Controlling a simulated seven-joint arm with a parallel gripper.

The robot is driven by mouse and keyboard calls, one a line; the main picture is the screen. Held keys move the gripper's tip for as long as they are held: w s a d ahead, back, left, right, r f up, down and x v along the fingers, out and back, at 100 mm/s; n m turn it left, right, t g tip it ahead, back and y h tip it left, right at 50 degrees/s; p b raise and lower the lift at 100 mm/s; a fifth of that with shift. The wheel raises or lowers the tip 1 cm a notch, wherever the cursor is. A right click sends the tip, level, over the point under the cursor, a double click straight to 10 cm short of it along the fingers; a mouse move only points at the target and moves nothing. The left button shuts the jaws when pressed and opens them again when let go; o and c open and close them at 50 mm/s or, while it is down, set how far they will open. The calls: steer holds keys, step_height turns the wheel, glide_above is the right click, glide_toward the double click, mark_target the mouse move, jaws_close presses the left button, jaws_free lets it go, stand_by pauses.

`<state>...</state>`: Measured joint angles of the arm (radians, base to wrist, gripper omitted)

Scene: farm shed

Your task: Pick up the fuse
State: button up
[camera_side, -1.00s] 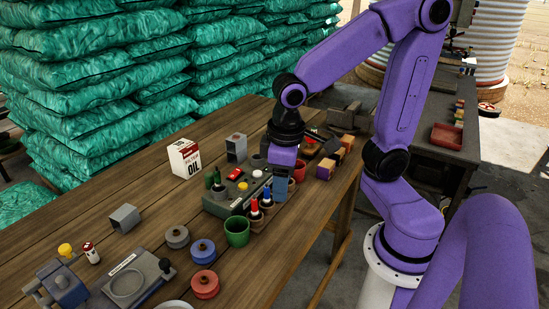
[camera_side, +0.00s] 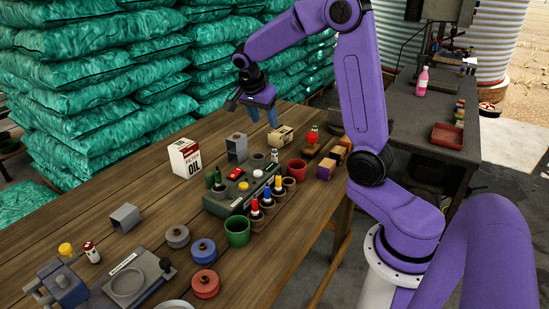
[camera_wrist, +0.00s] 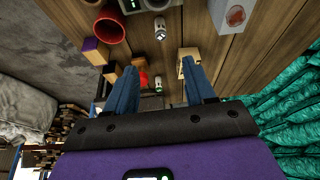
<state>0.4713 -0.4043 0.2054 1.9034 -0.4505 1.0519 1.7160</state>
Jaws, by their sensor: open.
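My gripper (camera_side: 263,116) is open and raised above the far part of the wooden table; in the wrist view its two blue fingers (camera_wrist: 160,70) stand apart with nothing held. A small silver-white cylinder (camera_side: 274,156), which may be the fuse, stands on the table below and in front of the gripper. It also shows in the wrist view (camera_wrist: 160,29), beyond the fingertips. A second small cylinder, white and green with a red part (camera_side: 314,131), stands farther back and shows between the fingers (camera_wrist: 158,83). I cannot tell for certain which is the fuse.
A rack of coloured-top tubes (camera_side: 266,202), a green cup (camera_side: 237,231) and a red cup (camera_side: 297,170) stand nearby. A pale box (camera_side: 281,135) lies near the gripper. An oil box (camera_side: 185,158) stands left. Green sacks (camera_side: 100,80) are stacked behind the table.

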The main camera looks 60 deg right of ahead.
mark_target(274, 150)
steer(key=x, duration=1.1)
steer(key=shift+d+f, duration=0.15)
steer(key=shift+d, duration=0.2)
steer(key=shift+x, duration=3)
steer(key=shift+w+a, duration=0.1)
steer(key=shift+a, duration=0.1)
jaws_close()
